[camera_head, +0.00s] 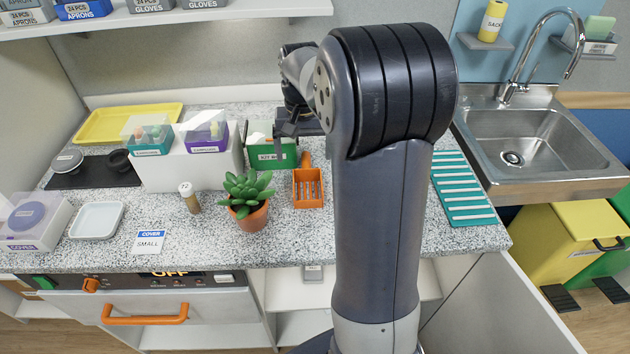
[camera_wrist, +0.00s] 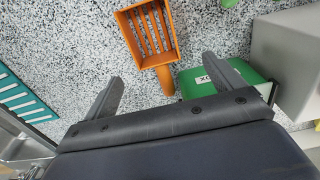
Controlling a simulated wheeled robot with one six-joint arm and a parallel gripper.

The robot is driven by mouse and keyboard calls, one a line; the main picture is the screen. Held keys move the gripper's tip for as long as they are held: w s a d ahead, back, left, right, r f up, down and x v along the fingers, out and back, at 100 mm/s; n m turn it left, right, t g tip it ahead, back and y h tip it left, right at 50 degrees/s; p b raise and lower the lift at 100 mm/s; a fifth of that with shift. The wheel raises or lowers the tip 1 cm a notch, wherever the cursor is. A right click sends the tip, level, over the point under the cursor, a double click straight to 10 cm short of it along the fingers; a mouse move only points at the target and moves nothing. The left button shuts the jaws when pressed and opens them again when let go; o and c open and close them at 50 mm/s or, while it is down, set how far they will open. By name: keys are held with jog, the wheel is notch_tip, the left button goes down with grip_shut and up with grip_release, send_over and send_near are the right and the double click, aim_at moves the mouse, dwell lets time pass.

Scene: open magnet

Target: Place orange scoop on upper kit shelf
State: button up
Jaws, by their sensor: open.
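The orange scoop (camera_head: 308,190) lies on the speckled counter, its slotted head toward the front edge and its handle toward the back. In the wrist view the scoop (camera_wrist: 151,38) shows its slotted head beyond my fingers, and its handle points back toward the gap between them. My gripper (camera_wrist: 162,70) is open and empty, with one finger on each side of the handle's line. In the head view my gripper (camera_head: 300,128) is above the counter behind the scoop, partly hidden by my arm. An open shelf (camera_head: 285,285) shows below the counter; I cannot tell whether it is the kit shelf.
A green labelled box (camera_head: 272,153) stands close beside my gripper. A potted plant (camera_head: 246,212) is left of the scoop. A teal slatted mat (camera_head: 460,188) and sink (camera_head: 515,150) are at right. A wall shelf (camera_head: 160,18) holds aprons and gloves boxes.

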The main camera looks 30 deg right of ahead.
aim_at(307, 185)
notch_tip(307, 185, down, 3)
jog(key=shift+r, duration=0.1)
jog(key=shift+w+d+f+p, duration=0.1)
jog(key=shift+d+f+p, duration=0.1)
jog(key=shift+f, duration=1.3)
jog(key=shift+d+f+p, duration=0.15)
jog(key=shift+f+p, duration=0.05)
jog(key=shift+f, duration=1.3)
jog(key=shift+c, duration=0.3)
jog(key=c, duration=1.1)
